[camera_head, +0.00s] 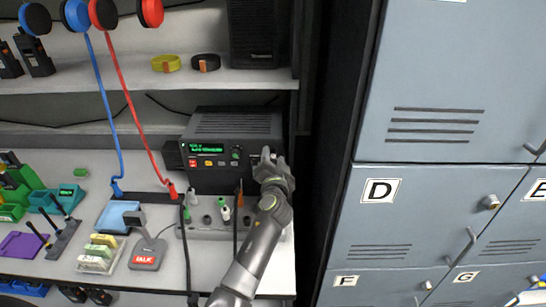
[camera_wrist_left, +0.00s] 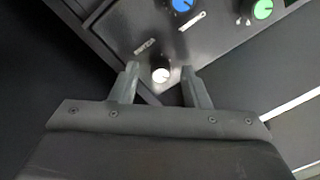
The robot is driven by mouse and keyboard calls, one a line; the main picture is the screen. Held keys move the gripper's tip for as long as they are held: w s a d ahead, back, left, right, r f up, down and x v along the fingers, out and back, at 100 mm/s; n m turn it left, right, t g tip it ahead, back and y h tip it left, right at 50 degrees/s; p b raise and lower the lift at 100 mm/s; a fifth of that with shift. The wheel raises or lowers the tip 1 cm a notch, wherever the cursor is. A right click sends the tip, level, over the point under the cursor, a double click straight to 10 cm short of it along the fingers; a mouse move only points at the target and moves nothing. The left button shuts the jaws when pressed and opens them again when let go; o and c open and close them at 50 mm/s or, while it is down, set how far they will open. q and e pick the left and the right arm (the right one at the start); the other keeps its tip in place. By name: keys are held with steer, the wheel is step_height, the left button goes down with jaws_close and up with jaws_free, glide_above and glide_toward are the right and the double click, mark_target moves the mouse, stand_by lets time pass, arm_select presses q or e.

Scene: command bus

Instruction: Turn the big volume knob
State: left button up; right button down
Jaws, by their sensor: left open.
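The black radio unit (camera_head: 237,125) with a lit green display sits on the desk below the shelf. My left gripper (camera_head: 272,154) is at the right part of its front panel and hides what lies behind it. In the left wrist view, my open left gripper (camera_wrist_left: 160,82) has a black knob with a white face (camera_wrist_left: 161,74) between its fingertips, with a gap on each side. The small label beside this knob is too blurred to read. A blue knob (camera_wrist_left: 183,5) and a green knob (camera_wrist_left: 263,9) are farther up the panel. My right gripper is out of view.
A grey block with plugs (camera_head: 208,229) stands below the radio, with cables in front. A talk microphone (camera_head: 147,254) is left of it. Grey lockers (camera_head: 400,230) stand to the right of my left arm. A shelf (camera_head: 225,80) runs above the radio.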

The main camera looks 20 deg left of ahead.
arm_select(q)
jaws_close()
steer(key=shift+m, duration=0.3)
steer(key=m, duration=0.4)
steer(key=shift+m+b, duration=0.3)
steer(key=shift+b, duration=0.05)
steer(key=shift+m, duration=2.3)
jaws_free()
